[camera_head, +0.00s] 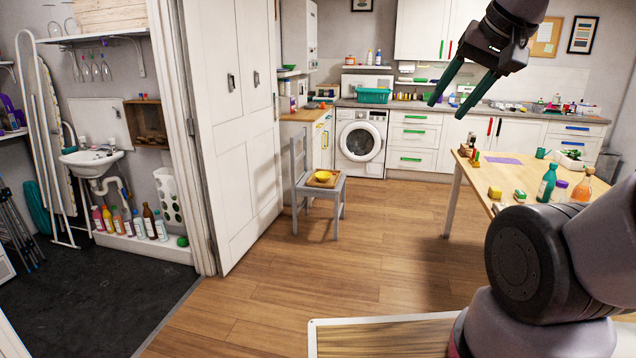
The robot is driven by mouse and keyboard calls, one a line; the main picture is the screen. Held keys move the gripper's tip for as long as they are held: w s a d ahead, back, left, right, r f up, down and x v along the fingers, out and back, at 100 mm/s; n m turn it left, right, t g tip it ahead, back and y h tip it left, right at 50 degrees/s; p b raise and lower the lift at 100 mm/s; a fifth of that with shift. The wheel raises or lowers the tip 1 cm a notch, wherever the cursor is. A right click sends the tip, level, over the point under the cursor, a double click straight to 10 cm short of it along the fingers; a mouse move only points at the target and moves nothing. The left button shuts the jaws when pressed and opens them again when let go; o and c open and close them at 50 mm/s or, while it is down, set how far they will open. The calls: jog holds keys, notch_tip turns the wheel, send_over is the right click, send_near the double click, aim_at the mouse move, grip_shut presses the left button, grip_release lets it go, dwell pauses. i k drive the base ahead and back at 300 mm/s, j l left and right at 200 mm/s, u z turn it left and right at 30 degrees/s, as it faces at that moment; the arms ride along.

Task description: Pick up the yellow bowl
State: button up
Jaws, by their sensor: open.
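A small yellow bowl (323,176) sits upright on a brown board or mat on the seat of a grey wooden chair (331,189), near the middle of the view. My gripper (447,98) is raised at the upper right, with its two green fingers apart and nothing between them. It is well away from the bowl and appears higher than the chair. Nothing blocks the view of the bowl.
A wooden table (525,175) with bottles and small items stands at right. A white door (238,130) stands left of the chair. A washing machine (361,141) and drawers line the back. The wooden floor (390,245) before the chair is clear.

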aim_at(323, 176)
jog(key=i+z, duration=0.15)
jog(key=i, duration=0.9)
jog(key=i+j+z, duration=0.15)
jog(key=i, duration=3.05)
jog(key=i+j+z, duration=0.2)
jog(key=i, duration=0.3)
jog(key=i+z, duration=0.25)
jog(key=i, duration=0.2)
